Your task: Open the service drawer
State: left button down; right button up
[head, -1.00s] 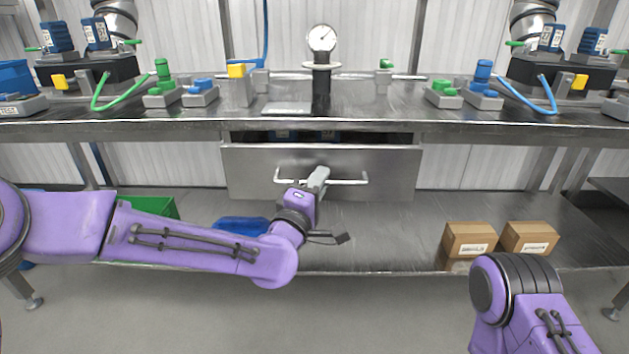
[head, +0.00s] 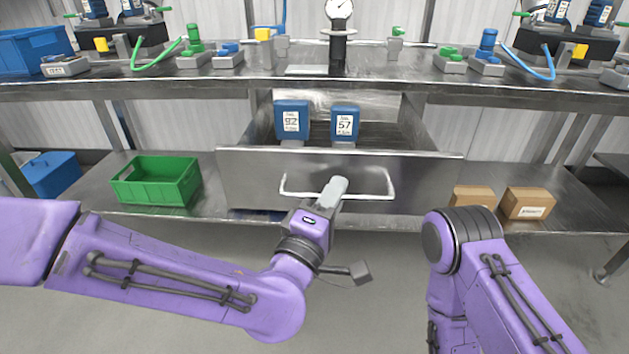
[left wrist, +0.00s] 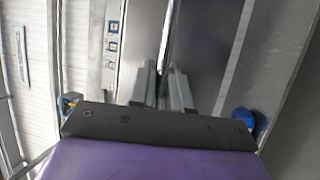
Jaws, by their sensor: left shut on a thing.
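The service drawer (head: 240,180) is a grey metal drawer under the bench and stands well open toward me. Its front carries a long bar handle (head: 374,195). My left gripper (head: 337,186) is shut on the handle near its middle. The gripper's two fingers also show in the left wrist view (left wrist: 162,90), where the view is turned and the grip is hard to make out. Inside the drawer stand two blue containers, one labelled 92 (head: 292,119) and one labelled 57 (head: 345,122). My right arm is at the lower right, but its gripper is out of the picture.
The metal bench top (head: 210,88) is above the drawer. On the lower shelf (head: 185,215) are a green crate (head: 155,183) at the left and cardboard boxes (head: 527,203) at the right. A blue bin (head: 52,175) stands far left. Open floor is in front.

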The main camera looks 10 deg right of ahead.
pick_arm(q)
jog(key=shift+s+a, duration=0.1)
jog(key=shift+s, duration=0.35)
pick_arm(e)
jog(key=shift+w+a, duration=0.25)
jog(key=shift+w, duration=0.05)
pick_arm(q)
jog(key=c, duration=1.4)
grip_release()
jog(key=shift+c, duration=0.2)
jog(key=p+v, duration=0.6)
jog(key=v, duration=0.4)
jog(key=shift+s, duration=0.15)
pick_arm(e)
notch_tip(320, 180, up, 6)
